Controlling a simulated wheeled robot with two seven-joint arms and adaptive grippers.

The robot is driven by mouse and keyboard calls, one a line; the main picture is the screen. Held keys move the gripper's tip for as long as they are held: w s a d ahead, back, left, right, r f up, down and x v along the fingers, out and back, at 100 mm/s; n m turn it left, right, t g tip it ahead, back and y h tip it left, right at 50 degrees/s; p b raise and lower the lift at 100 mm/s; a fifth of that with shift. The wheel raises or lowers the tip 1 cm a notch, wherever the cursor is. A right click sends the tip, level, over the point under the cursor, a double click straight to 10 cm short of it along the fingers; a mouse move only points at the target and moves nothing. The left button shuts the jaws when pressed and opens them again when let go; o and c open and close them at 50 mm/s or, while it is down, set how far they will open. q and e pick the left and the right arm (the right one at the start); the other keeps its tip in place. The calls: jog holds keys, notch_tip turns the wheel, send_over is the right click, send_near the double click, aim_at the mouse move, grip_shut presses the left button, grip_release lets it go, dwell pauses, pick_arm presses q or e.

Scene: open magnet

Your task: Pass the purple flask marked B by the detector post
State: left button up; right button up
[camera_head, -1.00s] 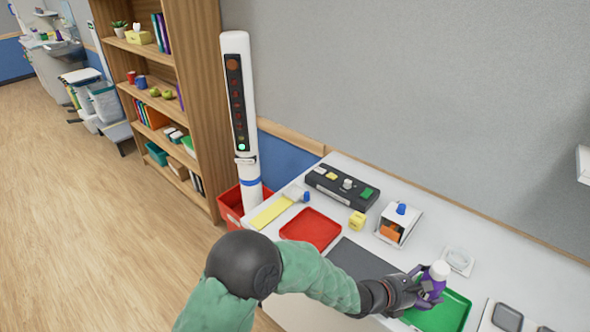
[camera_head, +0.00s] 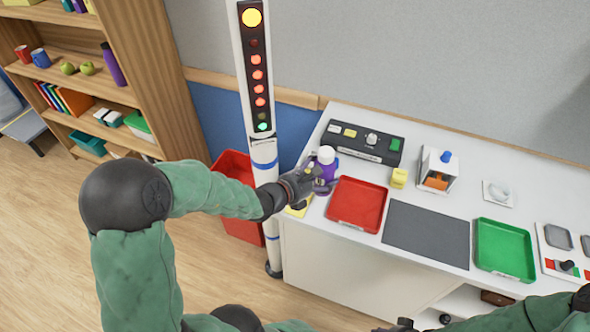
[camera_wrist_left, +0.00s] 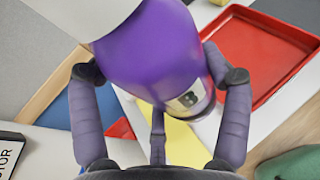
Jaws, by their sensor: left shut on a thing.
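The purple flask (camera_head: 324,170) has a white cap and is held in my left gripper (camera_head: 318,182), just right of the detector post and over the left end of the counter. In the left wrist view the flask (camera_wrist_left: 170,60) fills the middle, tilted, with its B label showing, and the fingers close around it. The detector post (camera_head: 257,110) is white with a dark light panel. Its top yellow lamp, several red lamps and a green lamp at the bottom are lit. My right gripper (camera_head: 402,325) is only partly in view at the bottom edge.
A red tray (camera_head: 357,204), a dark grey mat (camera_head: 427,233) and a green tray (camera_head: 504,249) lie on the white counter. A red bin (camera_head: 237,168) is on the floor beside the post.

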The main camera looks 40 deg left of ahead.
pick_arm(q)
jog(key=s+a, duration=0.2)
jog(key=a, duration=0.2)
jog(key=w+a, duration=0.2)
jog(key=w, duration=0.5)
jog(key=w+a, duration=0.2)
jog(key=w, duration=0.6)
jog(key=shift+w+a+r+n+y, duration=0.25)
jog(key=shift+r+n+y, duration=0.05)
jog(key=shift+r+y, duration=0.15)
dwell(0.8)
